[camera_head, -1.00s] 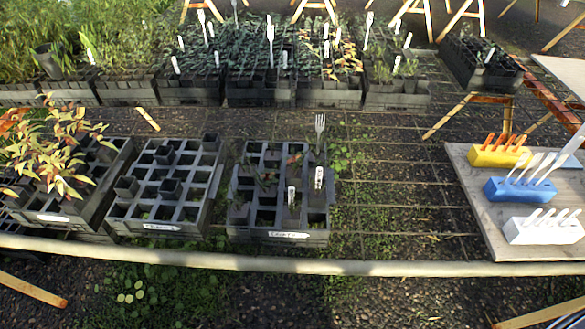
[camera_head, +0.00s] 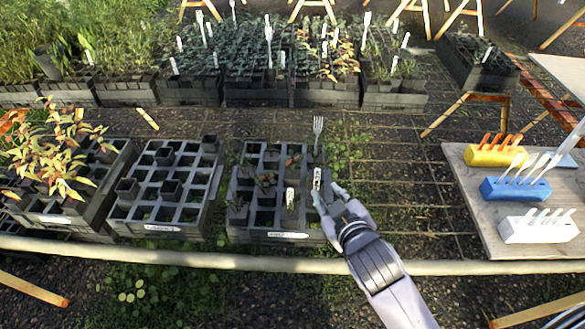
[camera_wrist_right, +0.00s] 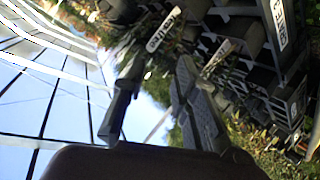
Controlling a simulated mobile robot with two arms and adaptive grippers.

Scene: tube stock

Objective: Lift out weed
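My right gripper (camera_head: 328,193) is open over the right edge of the rightmost near tray (camera_head: 284,237). Its fingertips are close to a white plant label (camera_head: 317,178) in that tray. In the right wrist view the two fingers (camera_wrist_right: 160,62) are apart, with a white label (camera_wrist_right: 164,30) showing beyond the gap between their tips. Small plants (camera_head: 268,180) stand in some cells of this tray; I cannot tell which is the weed. A fork (camera_head: 318,130) stands upright at the tray's back right corner. My left gripper is not in view.
A second tray (camera_head: 163,229) and a tray with a leafy plant (camera_head: 58,185) stand to the left. A bar (camera_head: 190,258) runs along the front. Blue (camera_head: 514,190), yellow (camera_head: 492,155) and white (camera_head: 538,228) tool blocks sit on a board at right. The mesh between is mostly clear.

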